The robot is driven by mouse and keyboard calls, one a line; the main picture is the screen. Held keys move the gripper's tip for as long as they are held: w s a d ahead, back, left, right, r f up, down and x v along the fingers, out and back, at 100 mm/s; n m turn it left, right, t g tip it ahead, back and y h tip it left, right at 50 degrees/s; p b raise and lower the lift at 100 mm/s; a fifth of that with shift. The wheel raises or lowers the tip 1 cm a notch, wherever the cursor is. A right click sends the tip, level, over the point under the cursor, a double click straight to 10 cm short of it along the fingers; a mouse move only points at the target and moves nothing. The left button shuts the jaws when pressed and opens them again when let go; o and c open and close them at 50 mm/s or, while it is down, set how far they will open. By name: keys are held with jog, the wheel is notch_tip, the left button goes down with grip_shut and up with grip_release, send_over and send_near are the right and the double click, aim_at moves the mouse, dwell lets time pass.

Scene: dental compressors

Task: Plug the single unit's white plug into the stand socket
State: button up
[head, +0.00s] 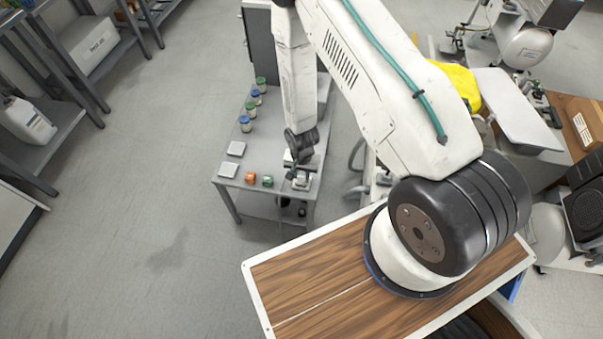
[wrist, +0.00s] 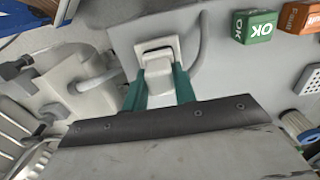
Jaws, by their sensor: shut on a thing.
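In the wrist view, my gripper (wrist: 160,88) has its teal fingers shut on a white plug (wrist: 159,76). The plug lies against or just in front of a pale, frame-like socket housing (wrist: 126,32) with a dark slot. I cannot tell whether the plug is seated in it. A grey cable curves beside the housing on the right. In the head view, my gripper (head: 301,181) is over the front right part of the grey table, and the plug is too small to make out there.
A green OK block (wrist: 254,26) and an orange FAULT block (wrist: 297,17) lie to the right.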

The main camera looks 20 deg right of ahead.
jog(key=shift+f, duration=0.15)
jog(key=o, duration=1.6)
jog(key=shift+c, duration=0.2)
jog(key=shift+r, duration=3.5)
